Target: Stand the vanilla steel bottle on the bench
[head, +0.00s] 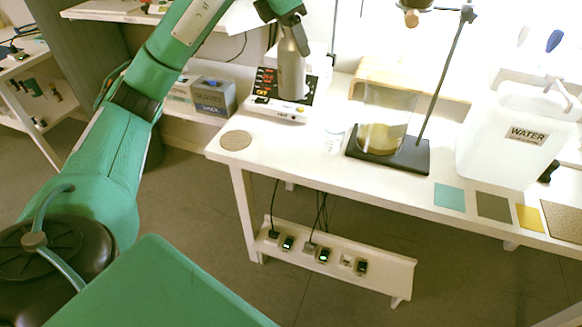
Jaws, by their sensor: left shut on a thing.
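A grey steel bottle (291,66) is upright in the head view, in front of or over the hot plate device (278,111). I cannot tell whether its base touches anything, and no label on it can be read. My left gripper (292,22) is shut on the top of the bottle, near the upper edge of the picture. The white bench (300,146) runs from the middle to the right. My right gripper is not in view.
A round cork mat (236,140) lies at the bench's left corner. A glass beaker (384,118) stands on a black stand base (388,158). A water jug (512,135) and coloured squares, including a teal one (449,197), are to the right. The bench's front left is mostly clear.

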